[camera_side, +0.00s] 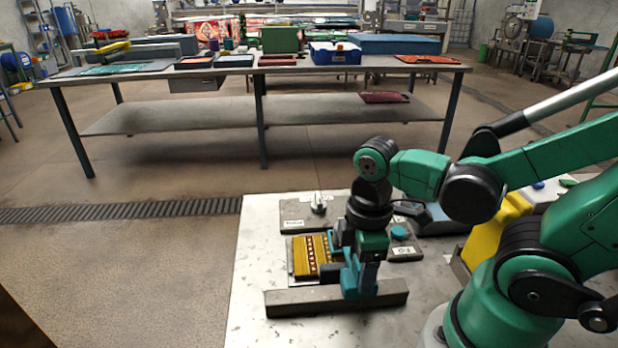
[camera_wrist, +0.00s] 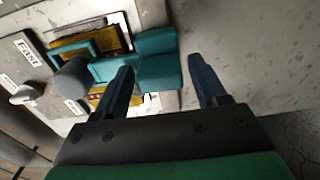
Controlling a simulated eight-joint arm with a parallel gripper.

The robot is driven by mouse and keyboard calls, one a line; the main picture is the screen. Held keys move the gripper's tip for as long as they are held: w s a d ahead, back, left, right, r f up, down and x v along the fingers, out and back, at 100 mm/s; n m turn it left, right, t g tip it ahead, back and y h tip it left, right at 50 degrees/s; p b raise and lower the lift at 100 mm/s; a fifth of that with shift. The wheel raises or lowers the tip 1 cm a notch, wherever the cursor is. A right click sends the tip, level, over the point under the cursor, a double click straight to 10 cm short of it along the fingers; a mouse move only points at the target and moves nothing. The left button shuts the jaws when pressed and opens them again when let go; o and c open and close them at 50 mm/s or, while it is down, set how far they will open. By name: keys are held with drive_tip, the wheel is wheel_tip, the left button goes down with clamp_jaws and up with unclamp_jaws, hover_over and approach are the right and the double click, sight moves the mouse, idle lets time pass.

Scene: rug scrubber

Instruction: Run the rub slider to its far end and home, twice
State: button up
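The rub slider is a teal block (camera_side: 350,280) at the grey rail (camera_side: 300,303), right of the middle of the rail in the side view. In the wrist view the teal block (camera_wrist: 158,55) lies ahead of my gripper (camera_wrist: 163,65), in line with the gap between its fingers. The fingers are spread, with a visible gap between the block and the right finger. My gripper (camera_side: 362,287) points down at the slider in the side view, where its fingers partly hide it. A patterned yellow rug piece (camera_side: 309,257) lies behind the rail, with teal parts over it in the wrist view.
A dark grey knob (camera_wrist: 72,78) shows in the wrist view. A yellow object (camera_side: 490,232) stands to the right. The metal tabletop (camera_side: 255,255) is bare at the left.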

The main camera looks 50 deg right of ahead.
clamp_jaws()
drive_tip(key=shift+w+a, duration=2.3)
drive_tip(key=shift+w, duration=0.05)
drive_tip(key=shift+o, duration=1.7)
unclamp_jaws()
drive_tip(key=shift+r, duration=0.1)
drive_tip(key=shift+r, duration=2.7)
